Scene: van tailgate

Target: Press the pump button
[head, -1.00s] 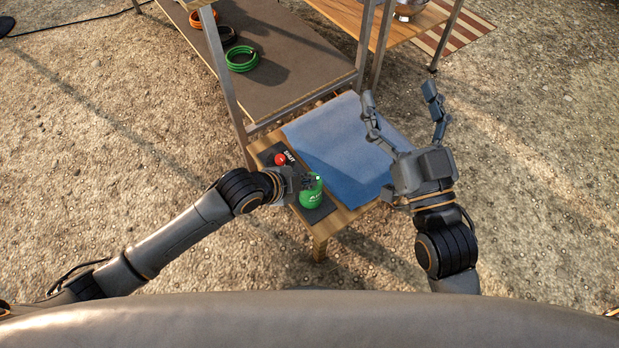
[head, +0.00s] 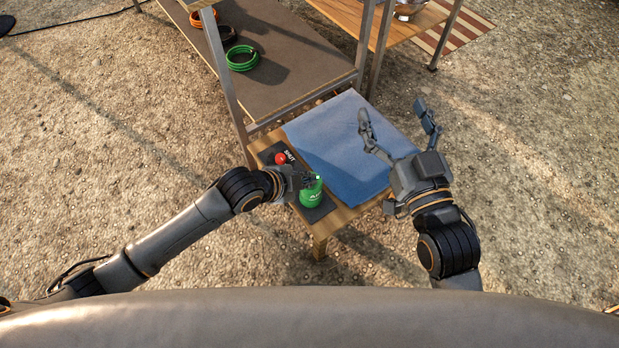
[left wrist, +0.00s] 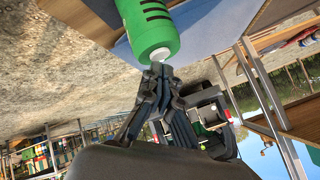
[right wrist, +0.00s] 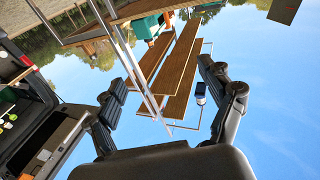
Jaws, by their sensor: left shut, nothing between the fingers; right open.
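A green cylinder (head: 311,193) with pale lettering stands on a dark strip (head: 324,209) along the left side of the small wooden table. A red button (head: 281,159) with a label sits further back on the strip. My left gripper (head: 313,179) is shut and empty at the top of the green cylinder. In the left wrist view the green cylinder (left wrist: 148,30) has a white tip (left wrist: 160,54), and the shut fingertips (left wrist: 161,70) are right at it; contact is unclear. My right gripper (head: 398,115) is open and empty, raised over the table's right side.
A blue cloth (head: 335,155) covers most of the small table. Behind it stands a metal-legged rack with a dark shelf (head: 280,75) holding coiled hoses (head: 242,58). Another wooden table (head: 350,12) is at the back right. Gravel ground lies open around.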

